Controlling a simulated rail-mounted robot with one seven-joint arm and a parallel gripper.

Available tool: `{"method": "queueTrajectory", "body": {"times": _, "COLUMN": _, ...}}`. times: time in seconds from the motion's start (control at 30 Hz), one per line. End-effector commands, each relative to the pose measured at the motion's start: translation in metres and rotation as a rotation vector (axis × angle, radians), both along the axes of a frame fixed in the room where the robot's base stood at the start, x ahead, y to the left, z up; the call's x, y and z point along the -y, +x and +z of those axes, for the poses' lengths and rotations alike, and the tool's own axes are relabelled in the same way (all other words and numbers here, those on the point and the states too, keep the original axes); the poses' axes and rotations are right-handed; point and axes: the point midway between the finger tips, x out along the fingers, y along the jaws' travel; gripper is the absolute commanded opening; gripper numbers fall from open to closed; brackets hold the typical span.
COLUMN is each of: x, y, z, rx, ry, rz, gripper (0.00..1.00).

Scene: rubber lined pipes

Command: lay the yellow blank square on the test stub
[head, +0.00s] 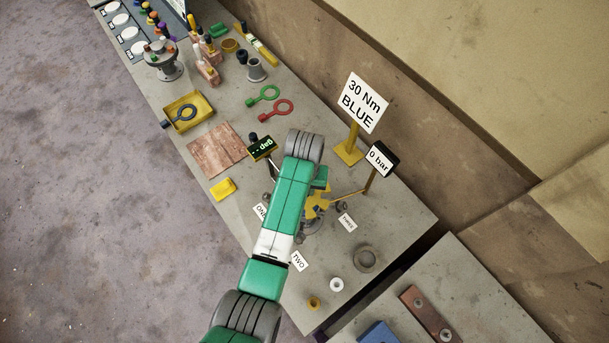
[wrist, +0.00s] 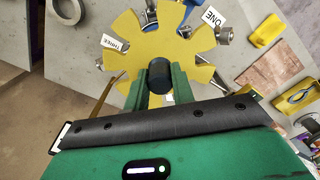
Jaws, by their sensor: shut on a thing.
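The yellow blank (wrist: 190,62) is a notched round plate with a black knob (wrist: 159,76) in its middle. My gripper (wrist: 160,88) is shut on that knob, with one green finger on each side. In the head view the blank (head: 319,202) shows partly behind my arm, with my gripper (head: 320,180) mostly hidden above it. The test stub (head: 312,227) is a grey flange under the blank, largely covered. Metal swing bolts (wrist: 225,36) show around the blank's edge, some at its notches. I cannot tell whether the blank touches the stub face or is square on it.
Tags ONE (wrist: 212,16), TWO (head: 299,260) and THREE (head: 347,222) stand around the stub. A 0 bar gauge (head: 379,160) and a 30 Nm BLUE sign (head: 363,102) rise behind.

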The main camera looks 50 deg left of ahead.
Motion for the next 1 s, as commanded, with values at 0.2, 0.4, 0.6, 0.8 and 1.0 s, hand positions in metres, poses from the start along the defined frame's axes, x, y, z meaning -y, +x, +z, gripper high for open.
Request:
{"method": "queueTrajectory", "body": {"times": 0.2, "x": 0.0, "y": 0.0, "z": -0.017, "rx": 0.0, "ry": 0.0, "rz": 0.0, "gripper": 0.0}}
{"method": "queueTrajectory", "body": {"times": 0.4, "x": 0.0, "y": 0.001, "z": -0.031, "rx": 0.001, "ry": 0.001, "rz": 0.0, "gripper": 0.0}}
{"method": "queueTrajectory", "body": {"times": 0.6, "x": 0.0, "y": 0.0, "z": -0.044, "rx": 0.0, "ry": 0.0, "rz": 0.0, "gripper": 0.0}}
{"method": "queueTrajectory", "body": {"times": 0.8, "x": 0.0, "y": 0.001, "z": -0.055, "rx": 0.001, "ry": 0.001, "rz": -0.001, "gripper": 0.0}}
{"method": "queueTrajectory", "body": {"times": 1.0, "x": 0.0, "y": 0.001, "z": -0.057, "rx": 0.001, "ry": 0.001, "rz": -0.001, "gripper": 0.0}}
